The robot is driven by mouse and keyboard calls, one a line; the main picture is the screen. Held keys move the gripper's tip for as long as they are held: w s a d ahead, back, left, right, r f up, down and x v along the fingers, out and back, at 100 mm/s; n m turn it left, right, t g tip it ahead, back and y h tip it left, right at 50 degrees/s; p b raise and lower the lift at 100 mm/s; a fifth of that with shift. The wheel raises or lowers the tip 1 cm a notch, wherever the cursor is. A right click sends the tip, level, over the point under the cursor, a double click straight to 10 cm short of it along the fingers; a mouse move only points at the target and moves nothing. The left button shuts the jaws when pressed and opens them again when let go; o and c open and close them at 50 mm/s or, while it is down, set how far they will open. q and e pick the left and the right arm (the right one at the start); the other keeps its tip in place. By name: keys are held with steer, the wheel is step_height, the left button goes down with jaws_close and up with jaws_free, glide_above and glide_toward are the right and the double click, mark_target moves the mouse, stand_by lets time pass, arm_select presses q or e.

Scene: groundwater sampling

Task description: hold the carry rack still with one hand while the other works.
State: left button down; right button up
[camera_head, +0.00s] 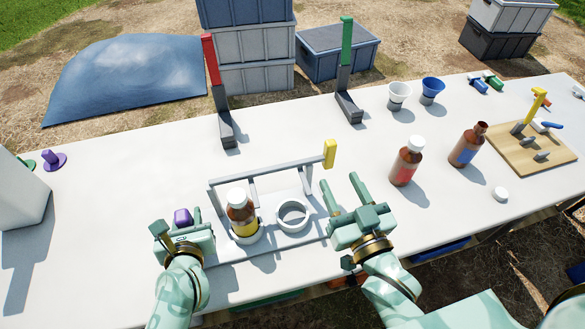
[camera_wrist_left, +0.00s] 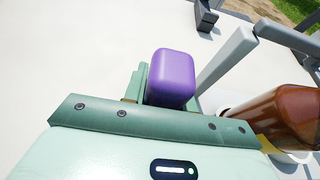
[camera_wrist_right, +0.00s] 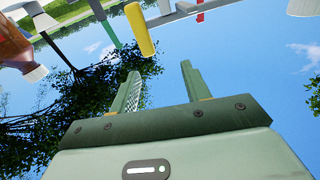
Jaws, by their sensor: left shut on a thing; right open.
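The grey carry rack (camera_head: 222,250) stands on the white table, with a top bar (camera_head: 270,168) and a yellow block (camera_head: 330,154) at the bar's right end. A white-capped brown bottle with a yellow label (camera_head: 240,211) stands in its left ring. The right ring (camera_head: 292,213) is empty. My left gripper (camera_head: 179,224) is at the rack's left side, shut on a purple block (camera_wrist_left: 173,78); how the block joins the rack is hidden. My right gripper (camera_head: 342,190) is open and empty at the rack's right end. The yellow block also shows in the right wrist view (camera_wrist_right: 140,30).
A red-label brown bottle (camera_head: 405,165), an uncapped blue-label bottle (camera_head: 466,147) and a loose white cap (camera_head: 500,194) are to the right. Behind stand a red-topped post (camera_head: 213,75), a green-topped post (camera_head: 346,60) and two funnels (camera_head: 399,93). A wooden board (camera_head: 497,150) lies far right.

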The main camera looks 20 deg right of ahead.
mark_target(332, 152)
steer(key=shift+g+h, duration=0.3)
steer(key=w, duration=0.3)
steer(key=w+d, duration=0.1)
steer(key=w, duration=0.5)
steer(key=shift+w+d+f, duration=0.15)
steer(key=shift+d+f, duration=0.15)
steer(key=shift+f, duration=0.1)
steer(key=shift+c, duration=0.4)
